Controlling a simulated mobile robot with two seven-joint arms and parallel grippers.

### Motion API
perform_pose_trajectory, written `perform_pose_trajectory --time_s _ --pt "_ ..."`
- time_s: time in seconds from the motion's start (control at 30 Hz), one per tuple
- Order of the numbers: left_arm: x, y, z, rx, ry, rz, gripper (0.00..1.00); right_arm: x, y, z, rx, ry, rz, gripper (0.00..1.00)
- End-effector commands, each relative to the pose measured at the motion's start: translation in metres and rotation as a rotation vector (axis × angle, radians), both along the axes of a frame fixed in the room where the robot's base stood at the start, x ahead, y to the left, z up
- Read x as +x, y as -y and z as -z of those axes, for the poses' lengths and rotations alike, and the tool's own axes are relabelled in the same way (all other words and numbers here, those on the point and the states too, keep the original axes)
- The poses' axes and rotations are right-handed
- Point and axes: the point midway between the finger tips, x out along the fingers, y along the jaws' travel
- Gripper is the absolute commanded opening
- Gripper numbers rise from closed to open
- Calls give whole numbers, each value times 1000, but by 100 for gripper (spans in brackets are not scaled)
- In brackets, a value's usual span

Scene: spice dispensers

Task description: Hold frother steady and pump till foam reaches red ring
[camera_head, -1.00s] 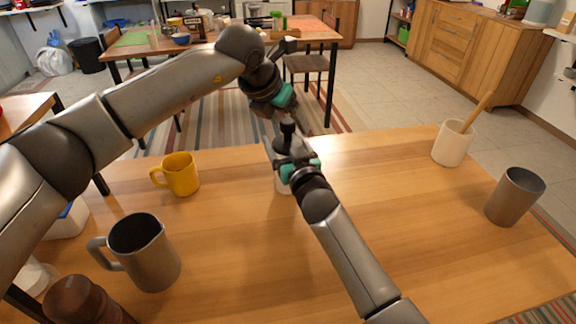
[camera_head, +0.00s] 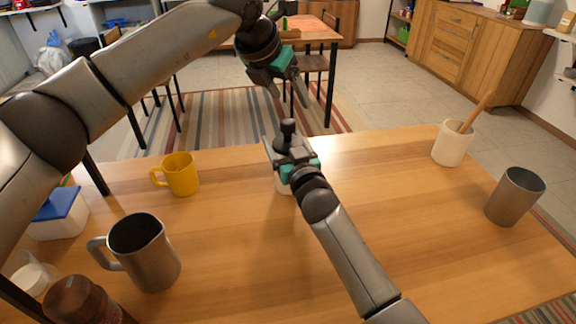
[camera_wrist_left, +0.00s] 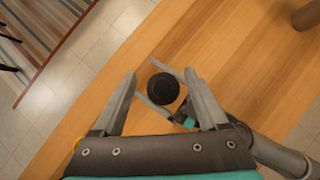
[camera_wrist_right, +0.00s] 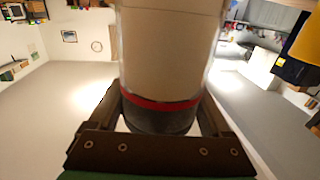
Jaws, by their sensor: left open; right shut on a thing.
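The frother (camera_head: 282,186) stands upright on the table, its pale lower body partly hidden by my right gripper (camera_head: 288,152). That gripper is shut on it near the dark top. In the right wrist view, which looks upside down, the frother's pale contents (camera_wrist_right: 168,50) border the red ring (camera_wrist_right: 160,103) at the dark lid (camera_wrist_right: 158,120). The black plunger knob (camera_head: 288,126) rises above the lid. My left gripper (camera_head: 288,97) is open and empty above the knob, apart from it. In the left wrist view the round knob (camera_wrist_left: 163,88) shows between its fingers.
A yellow mug (camera_head: 181,175), a grey pitcher (camera_head: 150,260) and a blue-lidded container (camera_head: 58,215) stand to the left. A white crock (camera_head: 450,145) with a wooden spoon and a grey cup (camera_head: 514,198) stand to the right. The table (camera_head: 400,240) is clear between.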

Motion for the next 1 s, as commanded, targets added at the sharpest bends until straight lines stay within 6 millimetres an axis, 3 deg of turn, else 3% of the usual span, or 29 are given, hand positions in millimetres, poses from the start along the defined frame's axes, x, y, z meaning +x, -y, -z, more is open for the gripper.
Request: perform_pose_trajectory --time_s 0.43,1.0 --pt "-2 -3 -6 -1 2 -1 76 0 0 1 0 -2 -1 5" --pt "-51 -35 -91 -1 3 -1 76 0 0 1 0 -2 0 5"
